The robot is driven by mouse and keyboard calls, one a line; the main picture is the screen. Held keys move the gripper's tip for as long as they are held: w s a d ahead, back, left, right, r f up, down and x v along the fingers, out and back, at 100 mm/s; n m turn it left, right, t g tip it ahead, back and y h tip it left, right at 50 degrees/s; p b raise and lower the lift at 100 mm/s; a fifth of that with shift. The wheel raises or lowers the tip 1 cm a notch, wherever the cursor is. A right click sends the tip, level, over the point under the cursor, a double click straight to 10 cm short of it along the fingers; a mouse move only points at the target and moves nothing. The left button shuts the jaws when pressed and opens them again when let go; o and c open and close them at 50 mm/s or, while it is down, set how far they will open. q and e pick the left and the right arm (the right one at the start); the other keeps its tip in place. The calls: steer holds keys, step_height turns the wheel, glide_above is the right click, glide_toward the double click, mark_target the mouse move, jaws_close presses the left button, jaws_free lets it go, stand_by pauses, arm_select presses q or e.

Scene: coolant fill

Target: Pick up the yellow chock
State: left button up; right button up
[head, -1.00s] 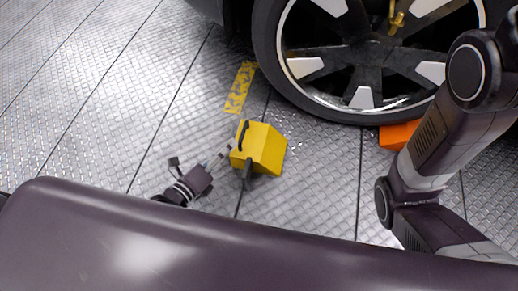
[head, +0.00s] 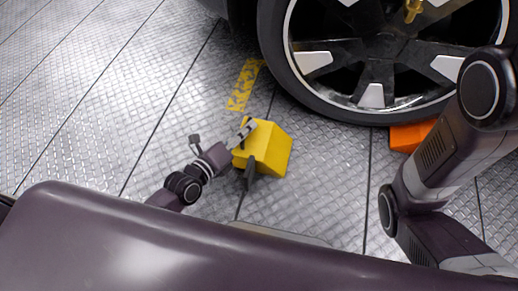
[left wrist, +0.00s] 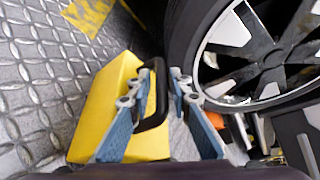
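The yellow chock (head: 270,148), a block with a sloped face and a black handle, sits on the metal floor left of the wheel. It also fills the left part of the left wrist view (left wrist: 98,105). My left gripper (head: 247,151) is at its handle side. In the left wrist view its blue-grey fingers (left wrist: 163,78) are apart. The black handle (left wrist: 157,98) shows between them, nearer the left finger; I cannot tell whether they touch. My right arm comes in at the right, but its gripper is out of view.
A car wheel (head: 300,100) stands just behind and right of the chock. An orange block (head: 410,136) lies at the wheel's foot. A worn yellow marking (head: 245,84) is on the floor. The floor to the left is clear.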

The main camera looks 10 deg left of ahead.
arm_select(q)
jaws_close()
stand_by(0.3)
steer(key=shift+r, duration=0.15)
steer(key=shift+r, duration=0.1)
